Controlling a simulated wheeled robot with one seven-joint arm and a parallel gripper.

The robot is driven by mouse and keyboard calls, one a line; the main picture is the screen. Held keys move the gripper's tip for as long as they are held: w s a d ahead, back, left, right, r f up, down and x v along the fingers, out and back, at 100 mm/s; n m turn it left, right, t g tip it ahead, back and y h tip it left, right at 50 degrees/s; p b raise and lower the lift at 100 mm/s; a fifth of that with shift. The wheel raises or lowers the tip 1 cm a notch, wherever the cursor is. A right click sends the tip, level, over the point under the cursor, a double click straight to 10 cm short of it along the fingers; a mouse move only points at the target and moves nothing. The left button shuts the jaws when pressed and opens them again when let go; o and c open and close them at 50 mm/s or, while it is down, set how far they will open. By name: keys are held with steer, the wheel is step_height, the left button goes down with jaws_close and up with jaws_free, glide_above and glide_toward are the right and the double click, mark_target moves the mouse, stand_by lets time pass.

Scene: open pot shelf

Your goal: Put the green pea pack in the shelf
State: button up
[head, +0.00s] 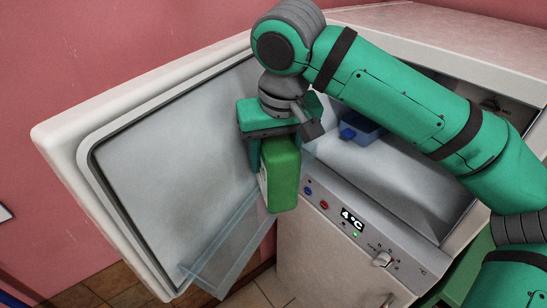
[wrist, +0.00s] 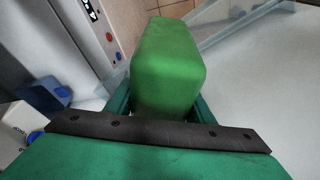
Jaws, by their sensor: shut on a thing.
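The green pea pack (head: 282,176) is a green box-shaped block with rounded edges. My gripper (head: 273,142) is shut on its upper end, and the pack hangs below the fingers. In the wrist view the pack (wrist: 167,62) sits between the two fingers (wrist: 162,103). A clear, see-through shelf (head: 228,248) is fixed low on the inside of the open white door. The pack is above and to the right of most of this shelf in the head view; its lower end overlaps the shelf's right end there. I cannot tell whether they touch.
The white appliance is open, with a control panel (head: 350,218) reading 4 °C along its front edge. A blue container (head: 362,128) is inside, partly behind my arm. The open door (head: 165,150) stands at the left. Tiled floor (head: 262,290) shows below.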

mark_target(279, 142)
steer(key=shift+f, duration=0.15)
steer(key=shift+f, duration=0.4)
steer(key=o, duration=1.5)
steer(key=shift+r, duration=0.6)
steer(key=v, duration=1.1)
steer(key=shift+s+r, duration=0.2)
steer(key=shift+r, duration=0.1)
